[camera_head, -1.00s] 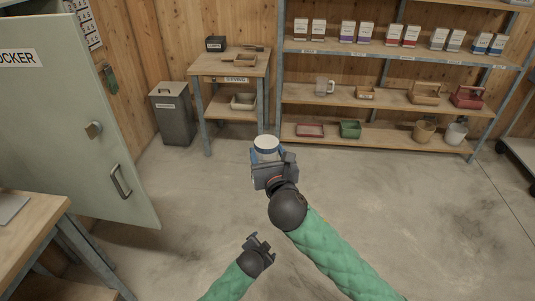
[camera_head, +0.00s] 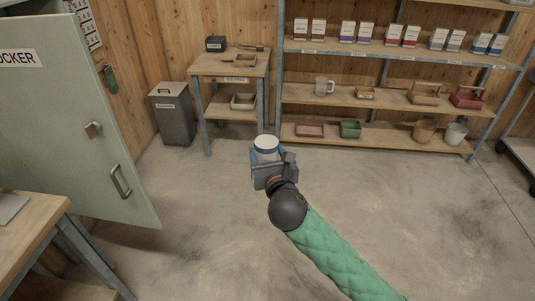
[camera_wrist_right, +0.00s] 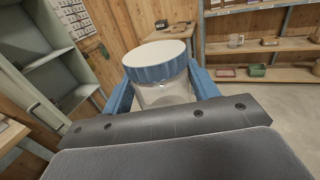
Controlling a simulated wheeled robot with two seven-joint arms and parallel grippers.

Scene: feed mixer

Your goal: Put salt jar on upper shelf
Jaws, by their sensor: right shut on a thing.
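The salt jar (camera_head: 265,146) is a clear jar with a white-topped, blue-rimmed lid. My right gripper (camera_head: 266,157) is shut on it and holds it out in front of me, apart from the shelves. In the right wrist view the jar (camera_wrist_right: 160,75) stands upright between the two blue fingers of the gripper (camera_wrist_right: 163,92). The shelf unit stands at the back right; its upper shelf (camera_head: 403,53) carries several labelled boxes in pairs. My left gripper is not in the head view.
A small work table (camera_head: 230,67) and a grey bin (camera_head: 173,113) stand left of the shelves. An open locker door (camera_head: 75,130) fills the left. The floor between is clear.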

